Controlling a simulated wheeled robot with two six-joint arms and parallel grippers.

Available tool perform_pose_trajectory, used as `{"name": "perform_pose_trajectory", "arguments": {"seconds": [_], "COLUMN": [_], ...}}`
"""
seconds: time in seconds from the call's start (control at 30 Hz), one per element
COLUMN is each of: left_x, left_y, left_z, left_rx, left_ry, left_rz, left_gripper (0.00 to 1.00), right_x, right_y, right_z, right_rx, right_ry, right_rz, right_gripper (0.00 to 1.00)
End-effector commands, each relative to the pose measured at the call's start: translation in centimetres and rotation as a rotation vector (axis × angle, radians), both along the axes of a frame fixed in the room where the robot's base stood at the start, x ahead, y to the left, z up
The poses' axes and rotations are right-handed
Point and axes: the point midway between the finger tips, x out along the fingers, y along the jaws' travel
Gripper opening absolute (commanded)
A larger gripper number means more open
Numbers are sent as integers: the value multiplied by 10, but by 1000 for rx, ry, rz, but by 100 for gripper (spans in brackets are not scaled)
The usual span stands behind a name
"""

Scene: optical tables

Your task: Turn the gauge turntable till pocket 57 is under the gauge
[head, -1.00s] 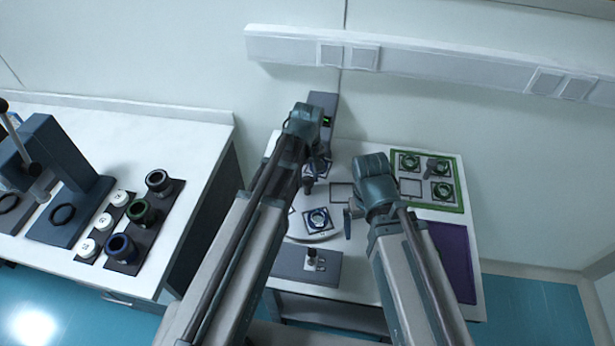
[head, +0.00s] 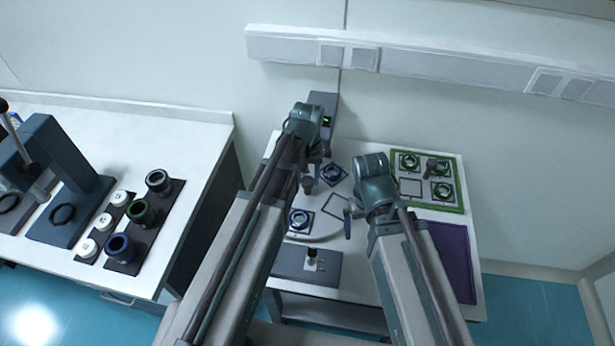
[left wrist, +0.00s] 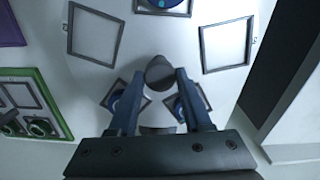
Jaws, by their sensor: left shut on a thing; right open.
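The gauge turntable (head: 322,228) is a white disc with square dark-framed pockets. Several pockets hold blue-ringed parts, one at its near left (head: 300,219) and one at its far right (head: 333,172). An empty pocket frame (head: 336,211) is at its right. The gauge (head: 326,101) is a grey upright with a green display behind the disc. My left gripper (left wrist: 157,90) is shut on a dark round knob (left wrist: 160,72) in the left wrist view. My right gripper (head: 348,217) is open and empty near the disc's right side. Pocket numbers are unreadable, and my left arm hides the disc's left part.
A green-framed tray (head: 453,207) with ringed parts stands at the back right, with a purple mat (head: 455,255) in front of it. A grey block (head: 322,266) with a small post lies at the near edge. A second bench (head: 195,135) is at left.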

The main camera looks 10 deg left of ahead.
Motion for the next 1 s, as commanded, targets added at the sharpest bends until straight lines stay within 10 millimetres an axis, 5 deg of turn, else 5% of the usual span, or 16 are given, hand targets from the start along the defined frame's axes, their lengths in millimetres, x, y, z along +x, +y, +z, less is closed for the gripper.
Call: {"name": "perform_pose_trajectory", "arguments": {"seconds": [1.0], "left_x": [0], "left_y": [0], "left_z": [0], "left_rx": [0], "left_ry": [0], "left_rz": [-482], "left_gripper": [0], "right_x": [0], "right_y": [0], "right_z": [0], "right_rx": [0], "right_ry": [0], "right_rz": [0], "right_gripper": [100]}}
